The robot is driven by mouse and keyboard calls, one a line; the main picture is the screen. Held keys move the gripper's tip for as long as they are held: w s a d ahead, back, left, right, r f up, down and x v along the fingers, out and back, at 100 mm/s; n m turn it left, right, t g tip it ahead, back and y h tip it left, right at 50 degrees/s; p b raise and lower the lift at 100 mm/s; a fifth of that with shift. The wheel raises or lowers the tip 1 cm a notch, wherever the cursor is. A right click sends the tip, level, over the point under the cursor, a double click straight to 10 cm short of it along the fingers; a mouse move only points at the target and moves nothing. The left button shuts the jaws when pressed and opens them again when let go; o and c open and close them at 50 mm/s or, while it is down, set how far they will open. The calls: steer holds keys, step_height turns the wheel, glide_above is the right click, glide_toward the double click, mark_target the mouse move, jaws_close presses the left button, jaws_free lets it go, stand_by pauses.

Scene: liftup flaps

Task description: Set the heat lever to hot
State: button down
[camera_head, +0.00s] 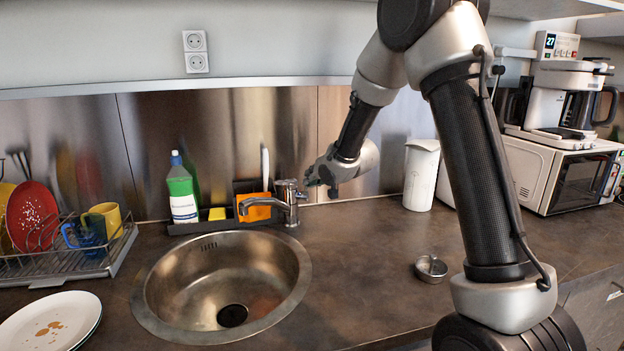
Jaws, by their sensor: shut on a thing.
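The metal faucet (288,203) stands behind the round steel sink (305,285), at its back right, with its spout reaching left over the basin. Its lever is at the top of the faucet body, partly hidden by my gripper and too small to make out clearly. My gripper (309,183) comes in from the right at the height of the faucet top. It is shut on the faucet lever, at the right side of the faucet head. The fingertips are small and dark here, so the exact contact is hard to see.
A green bottle (182,190) and a caddy with an orange sponge (255,207) stand left of the faucet. A white canister (421,175) is to the right. A small metal bowl (431,268) sits on the counter. A dish rack (70,258) is far left.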

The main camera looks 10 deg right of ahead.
steer(key=c, duration=1.5)
jaws_free()
steer(key=v, duration=1.2)
